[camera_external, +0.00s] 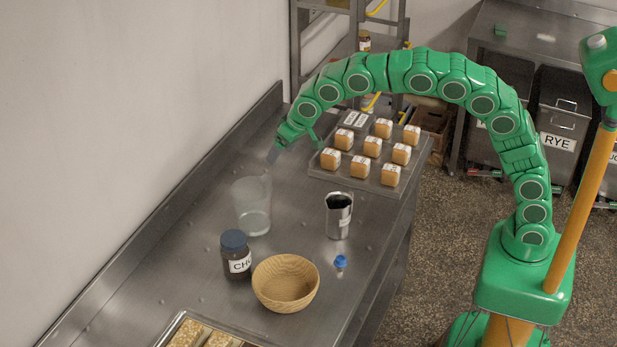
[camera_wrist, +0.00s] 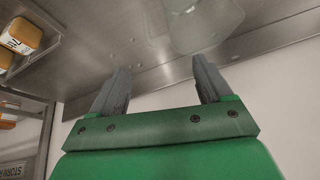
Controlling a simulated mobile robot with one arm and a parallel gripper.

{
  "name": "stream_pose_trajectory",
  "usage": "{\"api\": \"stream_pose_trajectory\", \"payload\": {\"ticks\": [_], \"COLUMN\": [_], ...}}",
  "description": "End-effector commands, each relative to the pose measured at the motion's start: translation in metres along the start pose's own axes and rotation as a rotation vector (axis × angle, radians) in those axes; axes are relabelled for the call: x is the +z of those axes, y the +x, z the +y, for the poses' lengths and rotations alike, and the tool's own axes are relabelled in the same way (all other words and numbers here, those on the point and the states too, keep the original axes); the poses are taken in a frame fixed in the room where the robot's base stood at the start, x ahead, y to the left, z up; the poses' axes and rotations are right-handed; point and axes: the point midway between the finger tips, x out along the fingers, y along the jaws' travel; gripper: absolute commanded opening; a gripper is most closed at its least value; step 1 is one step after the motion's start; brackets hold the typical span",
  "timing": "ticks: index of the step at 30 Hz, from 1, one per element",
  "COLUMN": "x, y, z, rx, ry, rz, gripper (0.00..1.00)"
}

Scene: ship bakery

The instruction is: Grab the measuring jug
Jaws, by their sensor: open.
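A clear, see-through jug (camera_external: 252,208), which looks like the measuring jug, stands upright on the steel counter left of a metal pitcher. Part of it also shows at the top of the wrist view (camera_wrist: 205,25). My gripper (camera_external: 273,156) is above and behind the clear jug, near the wall side of the counter. In the wrist view my gripper's two grey fingers (camera_wrist: 160,68) are apart with nothing between them. The jug lies beyond the fingertips, not touching them.
The metal pitcher (camera_external: 339,217) stands right of the jug. A dark blue-lidded jar (camera_external: 235,256), a wooden bowl (camera_external: 285,284) and a small blue-topped item (camera_external: 341,263) are nearer the front. A tray (camera_external: 345,181) of wrapped loaves lies behind. The wall (camera_external: 120,110) borders the counter's left.

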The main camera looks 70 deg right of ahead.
Motion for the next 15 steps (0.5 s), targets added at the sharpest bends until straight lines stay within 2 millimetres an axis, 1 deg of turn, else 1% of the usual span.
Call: {"api": "stream_pose_trajectory", "payload": {"ticks": [1, 6, 9, 15], "x": [0.002, 0.005, 0.007, 0.008], "y": [0.017, 0.049, 0.06, 0.071], "z": [-0.002, -0.006, -0.007, -0.007], "rx": [0.012, 0.037, 0.045, 0.05], "ry": [-0.015, -0.051, -0.063, -0.069], "rz": [-0.013, -0.029, -0.036, -0.039], "gripper": [0.78, 0.78, 0.78, 0.78]}}
